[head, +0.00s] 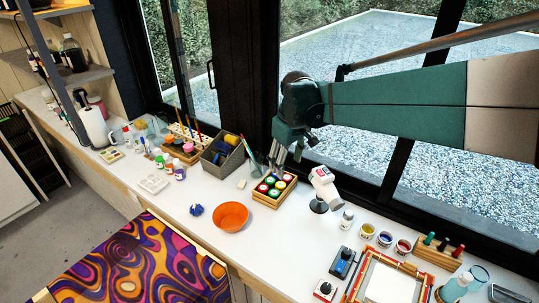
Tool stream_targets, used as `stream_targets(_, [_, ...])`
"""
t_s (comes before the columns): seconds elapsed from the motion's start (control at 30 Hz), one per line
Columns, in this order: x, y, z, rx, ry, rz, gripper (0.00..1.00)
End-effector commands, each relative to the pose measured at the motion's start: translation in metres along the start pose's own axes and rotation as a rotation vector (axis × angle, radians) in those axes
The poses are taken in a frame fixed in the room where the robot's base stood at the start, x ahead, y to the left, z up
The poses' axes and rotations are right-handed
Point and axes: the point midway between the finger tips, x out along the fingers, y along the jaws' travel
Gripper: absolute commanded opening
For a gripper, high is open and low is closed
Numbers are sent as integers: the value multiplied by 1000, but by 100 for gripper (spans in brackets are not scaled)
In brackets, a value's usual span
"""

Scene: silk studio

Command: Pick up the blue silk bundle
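A small dark blue bundle (196,210) lies on the white counter, just left of an orange bowl (231,217). My gripper (278,165) hangs below the green arm, behind and to the right of the bundle. It is over the area of a wooden box of colored jars and well apart from the bundle. The fingers are small and dark, and I cannot tell whether they are open or shut.
The wooden jar box (272,204) and a white device on a stand (324,188) are near my gripper. A grey bin (222,158) and paint bottles (179,172) stand behind the bundle. Patterned silk (150,262) lies in front. Counter around the bundle is mostly clear.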

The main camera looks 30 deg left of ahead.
Motion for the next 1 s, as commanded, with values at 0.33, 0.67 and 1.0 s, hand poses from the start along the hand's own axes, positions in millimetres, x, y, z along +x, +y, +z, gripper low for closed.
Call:
stream_targets(0.33, [54,-63,-82,-173,-40,-45,51])
stream_targets(0.67, [110,-138,-148,-337,-78,-85,51])
stream_targets(1.0, [170,-226,-200,-501,-116,-123,51])
